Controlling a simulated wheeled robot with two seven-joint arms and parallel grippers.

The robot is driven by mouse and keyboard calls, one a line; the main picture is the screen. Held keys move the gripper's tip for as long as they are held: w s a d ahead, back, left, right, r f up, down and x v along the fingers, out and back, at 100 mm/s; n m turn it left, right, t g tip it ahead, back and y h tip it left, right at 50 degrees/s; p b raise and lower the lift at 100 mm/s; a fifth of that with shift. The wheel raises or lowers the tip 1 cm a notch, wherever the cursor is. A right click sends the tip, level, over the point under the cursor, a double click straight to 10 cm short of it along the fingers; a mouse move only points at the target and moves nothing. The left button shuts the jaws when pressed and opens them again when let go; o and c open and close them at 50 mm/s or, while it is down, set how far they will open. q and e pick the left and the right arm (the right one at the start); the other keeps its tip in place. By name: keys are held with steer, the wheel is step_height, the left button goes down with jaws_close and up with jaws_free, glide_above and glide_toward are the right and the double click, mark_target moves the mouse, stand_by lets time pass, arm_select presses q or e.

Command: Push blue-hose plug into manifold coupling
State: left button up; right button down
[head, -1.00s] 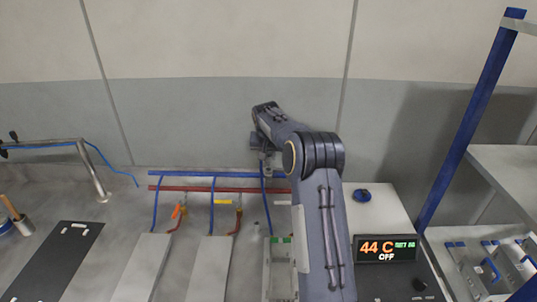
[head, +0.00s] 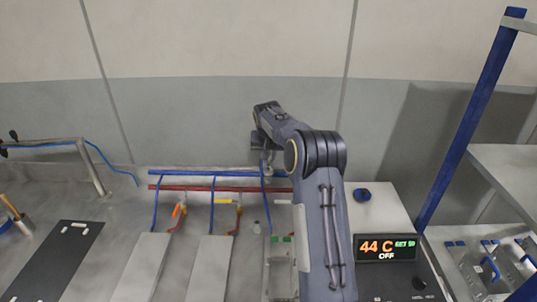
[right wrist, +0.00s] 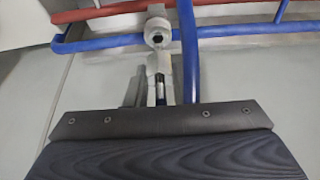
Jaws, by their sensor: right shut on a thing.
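My right gripper (head: 267,165) reaches to the blue and red manifold pipes at the back of the bench. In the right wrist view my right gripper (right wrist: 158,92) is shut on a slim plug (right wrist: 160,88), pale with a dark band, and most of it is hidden. A round pale coupling (right wrist: 157,32) with a dark opening sits beyond the plug's tip, by the blue pipe (right wrist: 110,43). I cannot tell whether tip and coupling touch. The blue hose cannot be told apart from the blue pipework. My left gripper is out of view.
A red pipe (head: 225,188) runs beneath the blue rail (head: 205,173). A blue upright pipe (right wrist: 188,60) stands close right of the plug. Grey panels (head: 145,265), a display reading 44 C (head: 385,248) and a shelf rack (head: 480,110) flank my arm.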

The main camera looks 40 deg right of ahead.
mark_target(268, 161)
steer(key=shift+f+b, duration=1.1)
steer(key=shift+f, duration=0.5)
steer(key=c, duration=1.1)
jaws_free()
steer(key=shift+c, duration=0.2)
steer(key=shift+r, duration=0.1)
steer(key=p+v, duration=0.2)
steer(key=v, duration=0.5)
steer(key=shift+r, duration=0.35)
steer(key=shift+s+a, duration=0.1)
